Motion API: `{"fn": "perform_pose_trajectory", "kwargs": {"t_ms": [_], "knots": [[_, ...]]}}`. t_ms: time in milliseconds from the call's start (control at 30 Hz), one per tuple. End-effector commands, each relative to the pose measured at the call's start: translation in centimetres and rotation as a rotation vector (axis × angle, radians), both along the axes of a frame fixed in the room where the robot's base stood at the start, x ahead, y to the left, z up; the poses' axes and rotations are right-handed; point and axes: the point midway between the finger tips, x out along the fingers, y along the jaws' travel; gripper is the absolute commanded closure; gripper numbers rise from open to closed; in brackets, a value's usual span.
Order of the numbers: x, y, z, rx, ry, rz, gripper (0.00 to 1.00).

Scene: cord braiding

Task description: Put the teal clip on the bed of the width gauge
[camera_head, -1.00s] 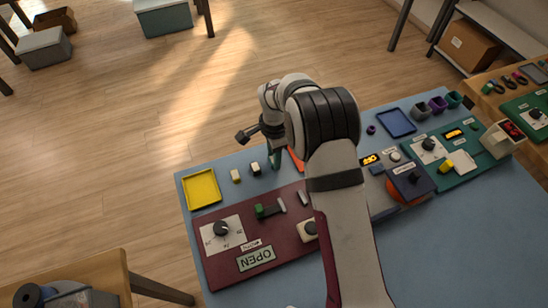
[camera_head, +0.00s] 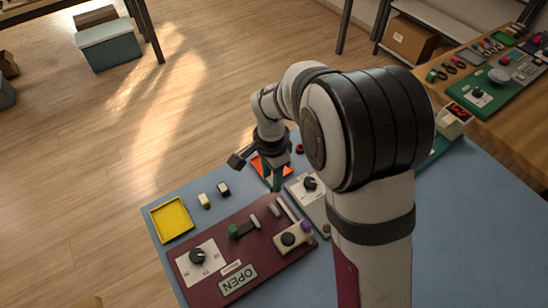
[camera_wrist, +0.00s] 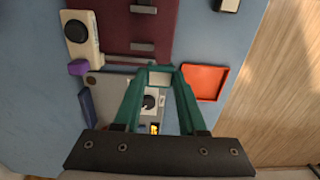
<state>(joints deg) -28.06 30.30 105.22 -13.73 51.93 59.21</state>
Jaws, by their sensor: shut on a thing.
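My gripper (camera_wrist: 160,75) has two long teal fingers, shut on a small piece at their tips. That piece, seemingly the teal clip (camera_wrist: 159,78), shows a pale face with teal edges; the fingers hide much of it. In the head view my gripper (camera_head: 273,184) hangs beside the orange tray, and the piece cannot be made out. What looks like the width gauge is the maroon panel (camera_head: 198,280), with a dial, an OPEN display, a green block (camera_head: 243,230) and grey upright pieces (camera_head: 274,210). In the wrist view the maroon panel (camera_wrist: 115,25) lies above the fingertips.
The orange tray (camera_wrist: 205,82) is right of the fingertips in the wrist view. A grey panel with a dial (camera_head: 309,185) lies beside the maroon one. A yellow tray (camera_head: 171,219) and two small blocks stand at left. A beige box (camera_head: 293,238) sits on the maroon panel.

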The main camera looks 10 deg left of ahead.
Motion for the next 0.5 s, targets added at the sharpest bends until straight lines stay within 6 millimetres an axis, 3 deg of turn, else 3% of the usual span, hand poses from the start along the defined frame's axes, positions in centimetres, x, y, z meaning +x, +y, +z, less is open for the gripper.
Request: {"fn": "perform_pose_trajectory", "kwargs": {"t_ms": [100,200,500], "knots": [[-3.6,0.6,-1.0,0.000,0.000,0.003,1.00],[-5.2,0.7,-1.7,0.001,0.001,0.000,1.00],[-5.5,0.7,-5.3,0.001,0.001,-0.003,1.00]]}}
